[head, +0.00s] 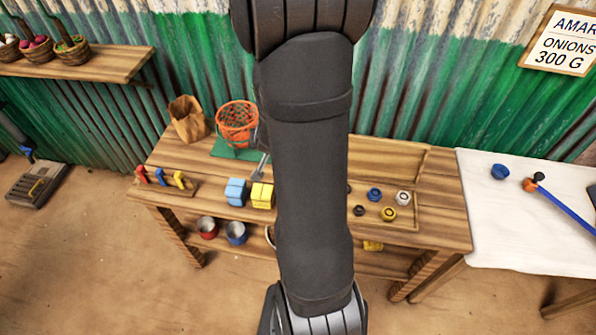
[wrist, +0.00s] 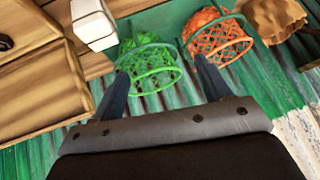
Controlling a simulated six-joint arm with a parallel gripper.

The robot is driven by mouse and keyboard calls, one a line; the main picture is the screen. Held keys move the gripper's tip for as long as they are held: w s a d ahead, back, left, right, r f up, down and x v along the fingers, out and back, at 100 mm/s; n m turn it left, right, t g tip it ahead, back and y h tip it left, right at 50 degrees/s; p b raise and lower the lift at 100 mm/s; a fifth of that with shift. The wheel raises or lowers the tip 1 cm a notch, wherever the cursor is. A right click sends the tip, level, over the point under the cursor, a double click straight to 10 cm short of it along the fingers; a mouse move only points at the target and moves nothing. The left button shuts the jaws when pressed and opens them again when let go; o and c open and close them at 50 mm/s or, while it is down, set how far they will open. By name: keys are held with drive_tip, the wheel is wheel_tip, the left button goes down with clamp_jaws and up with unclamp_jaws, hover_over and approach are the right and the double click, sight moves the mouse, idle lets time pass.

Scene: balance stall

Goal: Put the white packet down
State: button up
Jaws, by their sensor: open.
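The white packet (wrist: 94,24) shows in the wrist view at the upper left, beside the green basket (wrist: 148,72). It is outside my jaws; whether it touches the basket I cannot tell. My gripper (wrist: 160,66) is open, its two fingers apart with the green basket seen between their tips. I cannot see anything held between them. In the head view my arm covers the middle of the table, and the white packet, the green basket and my gripper are hidden there.
An orange basket (head: 238,122) stands left of my arm, with a paper bag (head: 188,118) beside it. A blue packet (head: 236,190) and a yellow packet (head: 262,194) sit near the table's front. A wooden tray (head: 408,215) of weights lies right of my arm.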

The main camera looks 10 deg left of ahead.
drive_tip(key=s+d+r+t+h, duration=0.3)
drive_tip(key=s+d+r+t, duration=0.15)
drive_tip(key=d, duration=0.25)
drive_tip(key=shift+t, duration=0.35)
drive_tip(key=f, duration=1.1)
drive_tip(key=shift+s+a+f, duration=0.1)
drive_tip(key=shift+s+a, duration=0.15)
drive_tip(key=shift+s, duration=0.05)
drive_tip(key=shift+w+f, duration=0.1)
drive_tip(key=shift+f, duration=0.4)
drive_tip(key=x, duration=0.7)
drive_tip(key=shift+w+f, duration=0.1)
drive_tip(key=shift+w, duration=0.1)
drive_tip(key=c, duration=1.3)
